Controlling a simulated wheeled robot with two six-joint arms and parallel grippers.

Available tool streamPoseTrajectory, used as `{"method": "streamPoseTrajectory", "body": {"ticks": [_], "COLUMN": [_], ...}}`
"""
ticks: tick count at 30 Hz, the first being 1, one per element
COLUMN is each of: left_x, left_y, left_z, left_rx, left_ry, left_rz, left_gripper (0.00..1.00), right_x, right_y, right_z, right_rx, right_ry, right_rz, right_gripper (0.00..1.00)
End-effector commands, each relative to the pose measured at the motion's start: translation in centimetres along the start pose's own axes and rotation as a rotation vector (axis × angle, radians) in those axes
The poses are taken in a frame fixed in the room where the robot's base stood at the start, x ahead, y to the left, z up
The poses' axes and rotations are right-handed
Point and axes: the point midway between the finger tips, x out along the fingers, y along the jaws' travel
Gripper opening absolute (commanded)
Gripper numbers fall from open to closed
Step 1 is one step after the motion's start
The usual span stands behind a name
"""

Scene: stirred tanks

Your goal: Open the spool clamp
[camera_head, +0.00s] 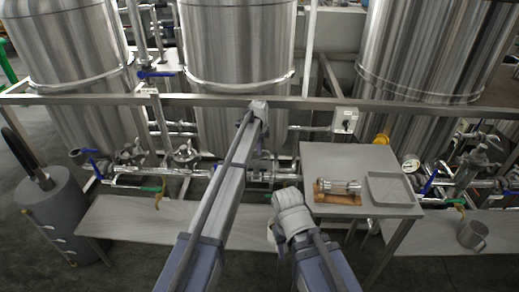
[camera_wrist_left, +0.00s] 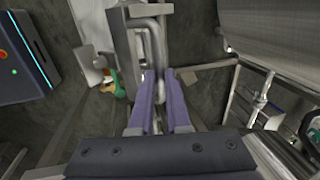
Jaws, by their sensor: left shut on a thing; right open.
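My left gripper (camera_wrist_left: 160,96) has its two purple fingers closed around a small metal part at the pipework, which looks like the spool clamp (camera_wrist_left: 160,82). The fingers cover most of it, so I cannot tell whether the clamp is open. In the head view my left arm reaches to the pipe run in front of the middle tank, and its wrist hides the fingertips. My right gripper (camera_head: 290,204) is open and empty, low beside the table's left edge. A clear cylindrical spool piece with metal ends (camera_head: 338,187) lies on a wooden cradle on the table.
The grey table (camera_head: 345,155) also carries a shallow tray (camera_head: 391,188) at right. A switch box (camera_head: 344,120) is on the frame rail. Several steel tanks (camera_head: 238,45) stand behind the rail. A grey cylinder (camera_head: 62,215) stands at left, and a metal mug (camera_head: 472,235) at right.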

Motion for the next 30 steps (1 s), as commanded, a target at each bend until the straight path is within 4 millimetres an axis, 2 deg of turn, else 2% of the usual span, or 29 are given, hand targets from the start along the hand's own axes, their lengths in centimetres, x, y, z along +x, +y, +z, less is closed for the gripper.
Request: {"method": "streamPoseTrajectory", "body": {"ticks": [1, 8, 9, 20, 26, 30], "left_x": [0.1, 0.1, 0.0, -0.4, -2.1, -4.0], "left_y": [-0.1, 0.0, 0.0, 0.0, 0.0, -0.1], "left_z": [0.0, 0.0, 0.0, 0.0, 0.0, 0.0], "left_rx": [0.001, 0.000, 0.000, 0.000, 0.000, 0.000], "left_ry": [0.000, 0.000, 0.000, 0.000, 0.000, 0.000], "left_rz": [-0.001, 0.000, 0.000, 0.000, 0.000, 0.000], "left_gripper": [0.18, 0.44, 0.45, 0.45, 0.45, 0.45], "right_x": [0.1, 0.0, 0.0, -0.4, -2.1, -3.9], "right_y": [0.0, 0.0, 0.0, 0.0, 0.2, 0.4], "right_z": [0.0, 0.0, 0.0, 0.0, 0.1, 0.2], "right_rx": [0.000, 0.000, 0.000, 0.000, 0.000, 0.000], "right_ry": [0.000, 0.000, 0.000, 0.000, 0.000, 0.000], "right_rz": [0.000, 0.000, 0.000, 0.000, 0.000, 0.000], "right_gripper": [0.50, 0.50, 0.50, 0.50, 0.50, 0.50]}}
